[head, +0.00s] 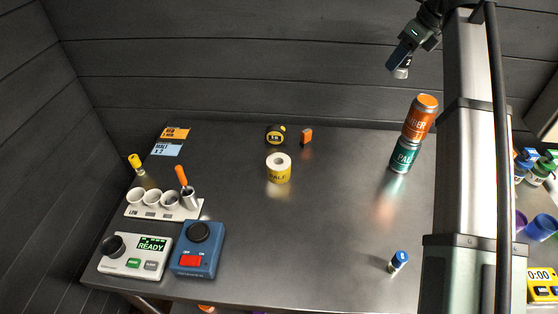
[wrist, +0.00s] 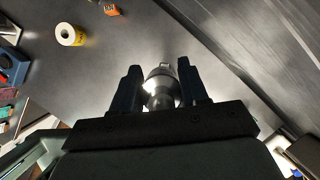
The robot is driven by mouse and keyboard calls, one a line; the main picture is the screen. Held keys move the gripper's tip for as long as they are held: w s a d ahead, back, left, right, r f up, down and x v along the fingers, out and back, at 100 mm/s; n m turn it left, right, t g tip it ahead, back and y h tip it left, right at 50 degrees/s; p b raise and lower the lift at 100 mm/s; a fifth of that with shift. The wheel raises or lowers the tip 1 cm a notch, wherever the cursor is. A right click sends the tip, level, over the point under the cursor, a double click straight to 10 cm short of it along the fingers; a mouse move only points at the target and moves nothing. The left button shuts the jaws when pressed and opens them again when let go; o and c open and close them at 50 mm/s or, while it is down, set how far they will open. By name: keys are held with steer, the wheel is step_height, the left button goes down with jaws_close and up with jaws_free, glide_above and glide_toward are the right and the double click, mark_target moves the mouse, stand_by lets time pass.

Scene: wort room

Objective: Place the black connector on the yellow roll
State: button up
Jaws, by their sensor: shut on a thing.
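The yellow roll (head: 278,174) stands upright near the middle of the metal table, with a white top, a centre hole and the word PALE on its side. In the wrist view the roll (wrist: 69,35) is at the upper left, apart from my gripper. My gripper (head: 401,64) is high above the back right of the table, right of the roll. It is shut on a shiny grey, metallic-looking connector (wrist: 162,86) between its dark fingers. The connector looks silver rather than black here. Its lower end (head: 402,73) shows under the fingers in the head view; the fingers hide part of it.
An orange can (head: 420,116) stacked on a green can (head: 404,155) stands below my gripper. A tape measure (head: 275,134) and an orange block (head: 306,137) lie behind the roll. A blue-capped vial (head: 398,262) stands at front right. Devices and a cup rack (head: 165,212) fill the left.

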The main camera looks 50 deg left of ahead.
steer(key=s+a+n+g, duration=0.15)
steer(key=s+a, duration=0.25)
steer(key=s, duration=0.4)
steer(key=s+a+n, duration=0.3)
steer(key=s+a, duration=0.1)
steer(key=s, duration=0.3)
steer(key=n+g, duration=0.1)
steer(key=n, duration=0.3)
glide_above(269, 159)
steer(key=d, duration=0.2)
steer(key=shift+m+h, duration=0.25)
steer(key=shift+h, duration=0.05)
steer(key=shift+w+a+f, duration=0.1)
steer(key=shift+w+f, duration=0.05)
steer(key=shift+f, duration=3.35)
steer(key=shift+w+f, duration=0.15)
steer(key=shift+f, duration=3.4)
steer(key=shift+w+a+f, duration=0.1)
steer(key=shift+w+f, duration=0.05)
steer(key=shift+f, duration=3.35)
steer(key=shift+f, duration=0.15)
steer(key=o, duration=1.1)
steer(key=shift+o, duration=0.2)
steer(key=v, duration=1.2)
